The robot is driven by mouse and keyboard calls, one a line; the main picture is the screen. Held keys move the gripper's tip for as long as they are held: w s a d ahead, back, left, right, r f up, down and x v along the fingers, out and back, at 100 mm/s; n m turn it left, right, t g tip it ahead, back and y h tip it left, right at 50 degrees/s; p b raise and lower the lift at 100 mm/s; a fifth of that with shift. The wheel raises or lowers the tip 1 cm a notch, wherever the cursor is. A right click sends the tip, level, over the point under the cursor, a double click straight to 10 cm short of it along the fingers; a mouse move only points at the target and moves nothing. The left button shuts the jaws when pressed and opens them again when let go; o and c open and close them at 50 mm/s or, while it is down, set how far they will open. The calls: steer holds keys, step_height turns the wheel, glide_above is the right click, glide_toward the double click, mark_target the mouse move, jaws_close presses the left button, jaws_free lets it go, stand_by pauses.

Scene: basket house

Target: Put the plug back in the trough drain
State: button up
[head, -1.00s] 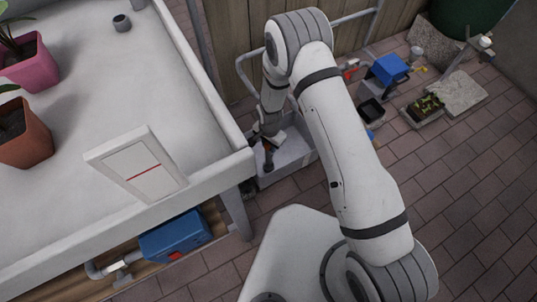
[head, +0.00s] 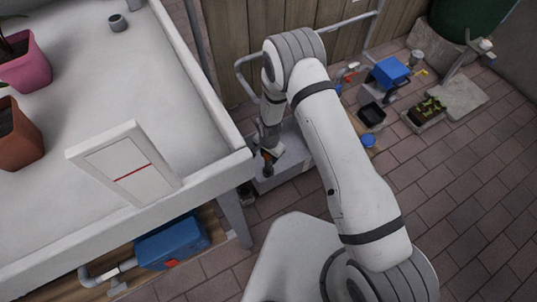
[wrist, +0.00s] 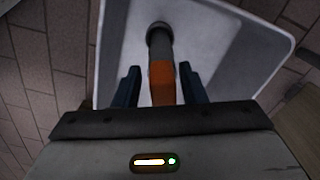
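My gripper (wrist: 160,86) is over the trough, its two dark blue fingers apart. Between them is a plug-like piece with an orange handle (wrist: 162,84), a grey shaft and a dark ringed far end (wrist: 159,30). A narrow gap shows between the orange handle and each finger. The piece also shows as a small orange bit in the head view (head: 268,158). The pale grey trough (head: 289,170) stands on the paving beside the white table; its rim and floor fill the wrist view (wrist: 235,50). The drain itself is not distinguishable, so I cannot tell whether the plug sits in it.
The white table (head: 190,120) with potted plants and a white panel (head: 125,170) is close on the left. A metal rail and a wooden fence (head: 230,50) are behind the trough. A blue box (head: 390,70) and planter (head: 427,108) stand right. Paving at lower right is clear.

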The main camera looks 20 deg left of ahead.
steer(key=shift+o, duration=1.2)
steer(key=shift+r, duration=0.15)
step_height(320, 180, up, 12)
steer(key=p, duration=0.4)
steer(key=shift+r+p, duration=0.2)
steer(key=shift+p, duration=0.2)
